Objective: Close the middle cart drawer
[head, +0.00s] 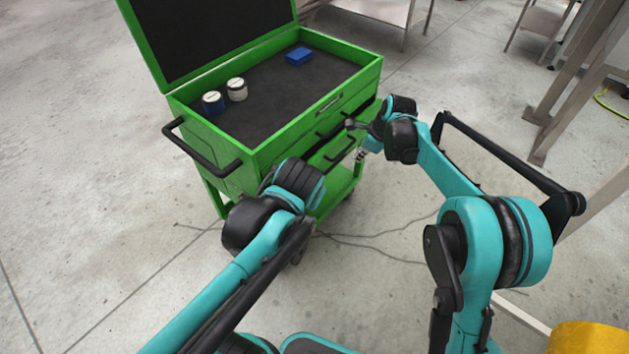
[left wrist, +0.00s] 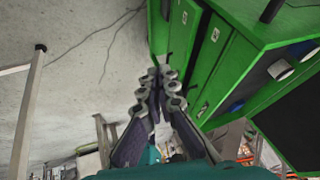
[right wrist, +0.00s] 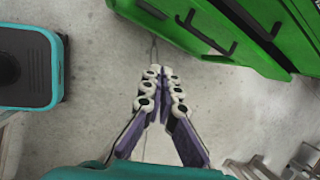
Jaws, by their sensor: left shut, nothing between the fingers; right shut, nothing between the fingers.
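The green cart (head: 290,125) stands ahead with its lid up and its drawer faces toward the right. The middle drawer (right wrist: 215,20) appears to stand out from the cart, with a dark gap along its top and a black bar handle in the right wrist view. My right gripper (head: 361,157) is shut and empty near the drawer fronts; its fingertips (right wrist: 160,73) are apart from the handle in the right wrist view. My left gripper (left wrist: 160,76) is shut and empty beside the drawer faces (left wrist: 208,45). In the head view my left wrist hides its fingers.
Two lidded jars (head: 237,89) and a blue box (head: 299,56) sit on the cart's dark top. A black side handle (head: 200,150) sticks out at the cart's left. Metal table legs (head: 580,75) stand at the right.

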